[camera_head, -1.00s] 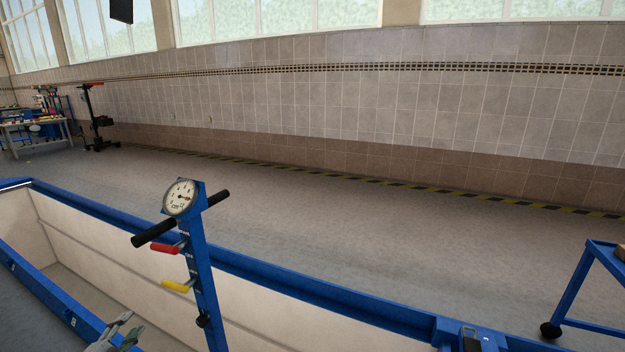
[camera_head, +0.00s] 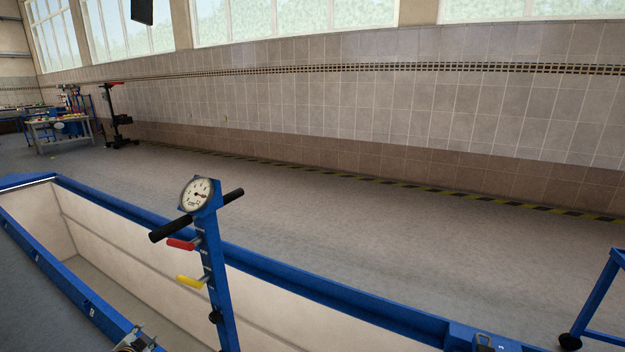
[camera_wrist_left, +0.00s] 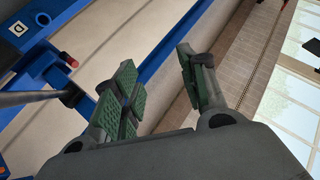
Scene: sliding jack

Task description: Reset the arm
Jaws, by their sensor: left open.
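The jack's blue post (camera_head: 213,275) stands upright at the pit in the head view. It carries a round dial gauge (camera_head: 196,194), a black crossbar handle, a red lever (camera_head: 181,244) and a yellow lever (camera_head: 189,281). Only a small part of my left arm shows at the bottom edge of the head view, left of the post. In the left wrist view my left gripper (camera_wrist_left: 160,85) is open. Its green-padded fingers are apart with nothing between them. My right gripper is in neither view.
The pit has blue rails (camera_head: 330,289) and pale walls (camera_head: 100,244). A blue cart frame (camera_head: 597,297) stands at the far right. A workbench (camera_head: 60,129) and a dark stand (camera_head: 116,118) are at the far left. The floor beyond the pit is clear.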

